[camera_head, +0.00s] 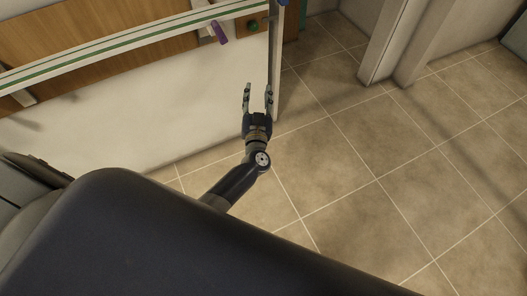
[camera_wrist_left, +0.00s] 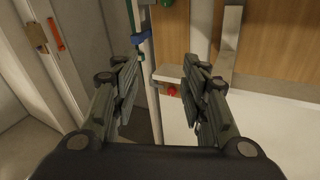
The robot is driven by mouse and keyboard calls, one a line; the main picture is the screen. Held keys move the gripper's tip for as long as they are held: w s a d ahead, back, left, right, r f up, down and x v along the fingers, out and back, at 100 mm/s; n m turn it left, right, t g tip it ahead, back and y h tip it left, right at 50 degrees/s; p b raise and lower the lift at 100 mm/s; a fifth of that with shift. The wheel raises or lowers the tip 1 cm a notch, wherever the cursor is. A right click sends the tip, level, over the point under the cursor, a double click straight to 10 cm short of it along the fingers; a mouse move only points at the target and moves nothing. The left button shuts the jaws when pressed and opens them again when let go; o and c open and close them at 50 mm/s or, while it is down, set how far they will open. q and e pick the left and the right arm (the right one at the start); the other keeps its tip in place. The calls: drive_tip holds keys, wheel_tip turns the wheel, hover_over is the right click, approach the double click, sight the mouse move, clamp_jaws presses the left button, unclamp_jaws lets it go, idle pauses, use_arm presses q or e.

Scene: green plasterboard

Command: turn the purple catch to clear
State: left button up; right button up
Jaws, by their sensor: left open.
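The purple catch (camera_head: 219,32) shows in the head view near the top. It is a small elongated piece, tilted, at the lower edge of a white rail with a green stripe (camera_head: 130,42). My left gripper (camera_head: 258,88) is below and to the right of the catch in the picture, apart from it. Its two fingers are spread with nothing between them. In the left wrist view the open fingers (camera_wrist_left: 165,66) frame the edge of a panel, and I cannot make out the purple catch there. My right gripper is not in view.
A green knob (camera_head: 253,26) sits right of the catch, near a vertical post (camera_head: 275,70). The wrist view shows a red knob (camera_wrist_left: 171,91), a blue piece (camera_wrist_left: 143,41) and an orange handle (camera_wrist_left: 57,34). Tiled floor (camera_head: 370,180) lies open to the right.

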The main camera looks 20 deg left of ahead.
use_arm(q)
drive_tip(key=s+d+f+m+g+h, duration=0.1)
drive_tip(key=s+d+f+m+h, duration=0.1)
drive_tip(key=f, duration=0.7)
drive_tip(key=s+d+f+m+g+h, duration=0.2)
drive_tip(key=s+f, duration=0.4)
drive_tip(key=f, duration=0.3)
drive_tip(key=shift+s+d+h, duration=0.4)
drive_tip(key=shift+d+h, duration=0.5)
drive_tip(key=shift+h, duration=0.3)
